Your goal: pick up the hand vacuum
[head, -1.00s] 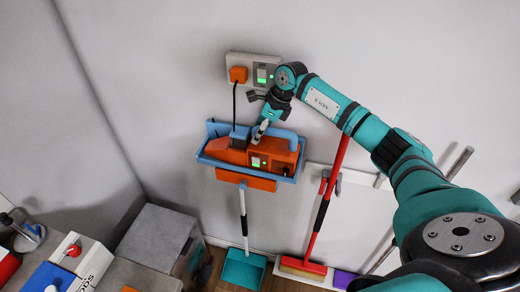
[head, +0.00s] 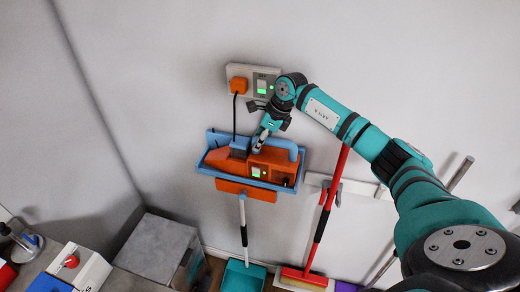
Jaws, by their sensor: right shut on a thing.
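The hand vacuum (head: 272,166) is an orange body with a blue handle and a lit green panel. It sits in a blue wall cradle (head: 208,165) with an orange part below. A black cord runs from the vacuum's area up to an orange plug (head: 238,84) in the wall socket. My right gripper (head: 258,146) comes in from the right, points down and is shut at the vacuum's top. The exact contact is partly hidden by the gripper. The vacuum appears still within the cradle. My left gripper is not in view.
A wall socket plate (head: 264,77) with a green light is just above my right gripper. A dustpan on a pole (head: 243,275) and a red broom (head: 325,210) hang below and to the right. A grey box (head: 156,250) and other items stand lower left.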

